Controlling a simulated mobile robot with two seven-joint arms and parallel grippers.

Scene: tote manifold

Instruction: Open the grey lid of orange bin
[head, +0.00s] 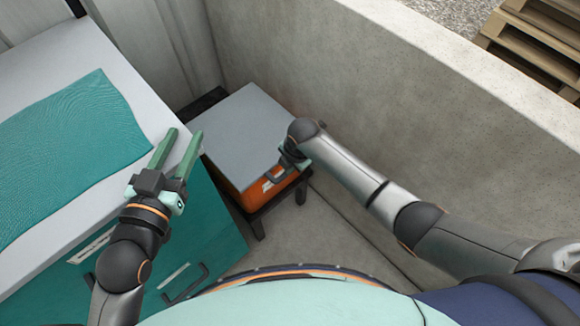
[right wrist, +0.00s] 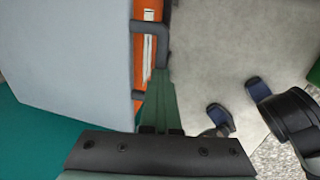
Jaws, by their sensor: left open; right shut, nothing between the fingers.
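The orange bin (head: 258,188) stands in the corner, with its grey lid (head: 236,128) lying flat and shut on top. In the right wrist view the lid (right wrist: 70,60) fills the left side, with a strip of the bin (right wrist: 139,12) beside it. A dark handle (right wrist: 163,42) sticks out from the bin's front. My right gripper (right wrist: 160,72) is shut and empty, its tips close to the handle and the lid's front edge; I cannot tell whether they touch. My left gripper (head: 185,135) is open and empty above the teal cabinet's edge.
The bin sits on a dark stand (head: 258,222). A teal cabinet (head: 207,225) with a white top and a teal mat (head: 75,150) stands at left. A concrete wall (head: 400,120) closes the right and back. Some floor (head: 310,235) in front is clear.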

